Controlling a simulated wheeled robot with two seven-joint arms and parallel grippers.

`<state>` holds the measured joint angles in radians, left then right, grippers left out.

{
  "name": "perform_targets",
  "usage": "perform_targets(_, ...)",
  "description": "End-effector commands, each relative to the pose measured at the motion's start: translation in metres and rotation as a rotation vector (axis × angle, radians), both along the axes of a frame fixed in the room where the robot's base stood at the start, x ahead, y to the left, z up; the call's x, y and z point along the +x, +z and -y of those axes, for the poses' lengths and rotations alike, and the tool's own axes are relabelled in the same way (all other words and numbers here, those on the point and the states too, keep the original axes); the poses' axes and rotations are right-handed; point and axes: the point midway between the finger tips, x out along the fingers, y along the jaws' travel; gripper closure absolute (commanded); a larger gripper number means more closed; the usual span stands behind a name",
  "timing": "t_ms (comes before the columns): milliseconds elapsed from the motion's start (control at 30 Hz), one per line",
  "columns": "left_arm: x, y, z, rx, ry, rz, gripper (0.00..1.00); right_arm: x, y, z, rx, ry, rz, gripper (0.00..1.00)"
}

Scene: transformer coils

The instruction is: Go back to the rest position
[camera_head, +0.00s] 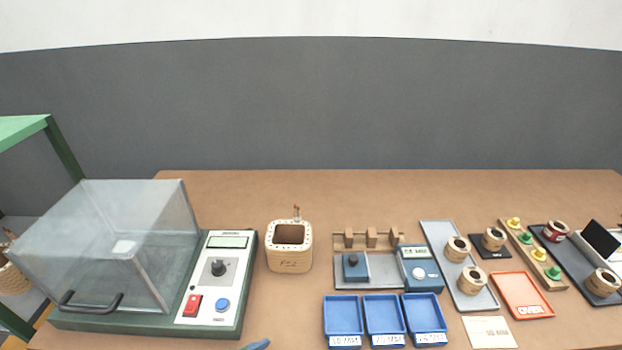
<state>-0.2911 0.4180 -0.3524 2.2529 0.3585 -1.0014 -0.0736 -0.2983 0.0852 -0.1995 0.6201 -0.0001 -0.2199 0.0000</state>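Neither of my grippers shows in the head view, and no arm of mine can be made out. The brown wooden table (380,195) fills the lower part of the picture. Wooden coils stand at the right: one (458,249) and another (472,280) on a grey tray (437,232), one (493,239) on a small black pad, and one (603,283) on a dark tray (580,271). A coil with a dark red winding (555,231) stands at the far end of that dark tray.
A tester with a clear, shut cover (110,240) and control panel (215,280) takes up the left. A wooden pot (290,250), blue bins (343,312), a blue meter (420,270) and a red-orange tray (523,295) stand further right. The table's back strip is clear.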

Motion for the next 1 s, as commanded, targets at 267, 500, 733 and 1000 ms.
perform_targets(267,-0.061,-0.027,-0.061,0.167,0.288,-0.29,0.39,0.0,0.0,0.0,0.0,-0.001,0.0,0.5)
perform_targets(500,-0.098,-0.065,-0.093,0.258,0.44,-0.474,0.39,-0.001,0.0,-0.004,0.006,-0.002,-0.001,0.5)
perform_targets(733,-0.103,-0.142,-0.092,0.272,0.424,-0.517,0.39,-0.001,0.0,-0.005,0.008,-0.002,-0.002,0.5)
perform_targets(1000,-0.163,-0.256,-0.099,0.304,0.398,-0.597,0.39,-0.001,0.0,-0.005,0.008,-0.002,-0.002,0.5)
